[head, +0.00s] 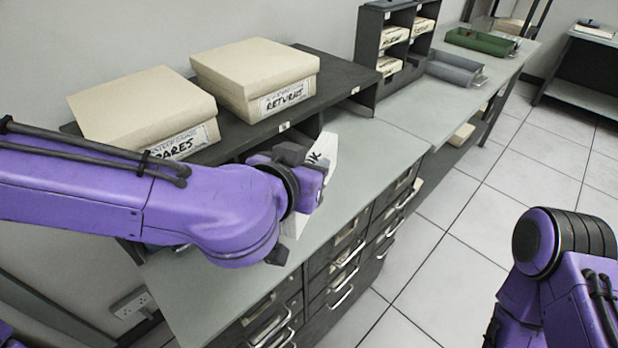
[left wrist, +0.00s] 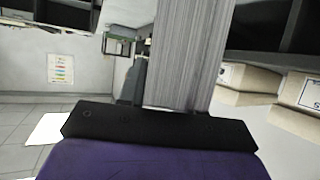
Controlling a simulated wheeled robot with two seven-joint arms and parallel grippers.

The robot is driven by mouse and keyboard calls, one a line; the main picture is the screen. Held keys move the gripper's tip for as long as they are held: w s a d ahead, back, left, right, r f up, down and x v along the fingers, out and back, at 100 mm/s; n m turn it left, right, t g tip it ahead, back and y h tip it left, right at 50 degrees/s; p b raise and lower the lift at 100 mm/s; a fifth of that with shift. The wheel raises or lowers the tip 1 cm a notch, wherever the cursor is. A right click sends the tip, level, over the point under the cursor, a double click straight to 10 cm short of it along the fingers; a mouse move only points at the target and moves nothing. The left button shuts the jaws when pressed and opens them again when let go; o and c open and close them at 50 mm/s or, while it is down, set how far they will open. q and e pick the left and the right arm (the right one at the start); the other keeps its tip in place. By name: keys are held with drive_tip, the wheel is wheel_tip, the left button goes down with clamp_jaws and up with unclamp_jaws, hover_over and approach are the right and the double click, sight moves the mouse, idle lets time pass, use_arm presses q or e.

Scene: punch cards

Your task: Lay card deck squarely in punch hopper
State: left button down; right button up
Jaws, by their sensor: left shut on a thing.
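My left gripper (head: 308,186) is above the grey counter, in front of the dark shelf. It is shut on the card deck (head: 325,158), a pale block with dark lettering on one face, mostly hidden behind my wrist. In the left wrist view the deck (left wrist: 185,50) shows as a tall grey stack with fine lines of card edges, rising from the gripper (left wrist: 155,122). I cannot make out a punch hopper for certain in either view. My right arm is at the lower right of the head view, its gripper out of sight.
Two lidded boxes, SPARES (head: 140,105) and RETURNS (head: 255,75), stand on the dark shelf (head: 340,75). A pigeonhole rack (head: 368,45), a grey tray (head: 455,70) and a green tray (head: 480,42) are further along. Drawers with handles are below the counter (head: 375,150).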

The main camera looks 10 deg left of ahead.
use_arm(q)
drive_tip(key=w+a+f+p, duration=0.1)
drive_tip(key=w+f, duration=0.1)
drive_tip(key=f, duration=0.1)
drive_tip(key=w+a+f+p, duration=0.1)
drive_tip(key=w+f, duration=0.2)
drive_tip(key=w+a+f+p, duration=0.1)
drive_tip(key=w+f+p, duration=0.1)
drive_tip(key=w+f, duration=0.1)
drive_tip(key=shift+f, duration=0.45)
drive_tip(key=shift+w+f, duration=0.15)
drive_tip(key=shift+f, duration=0.15)
drive_tip(key=shift+w+a, duration=0.15)
drive_tip(key=shift+f, duration=0.2)
drive_tip(key=c, duration=0.8)
unclamp_jaws()
use_arm(e)
wheel_tip(320, 180, up, 6)
drive_tip(key=shift+f, duration=0.1)
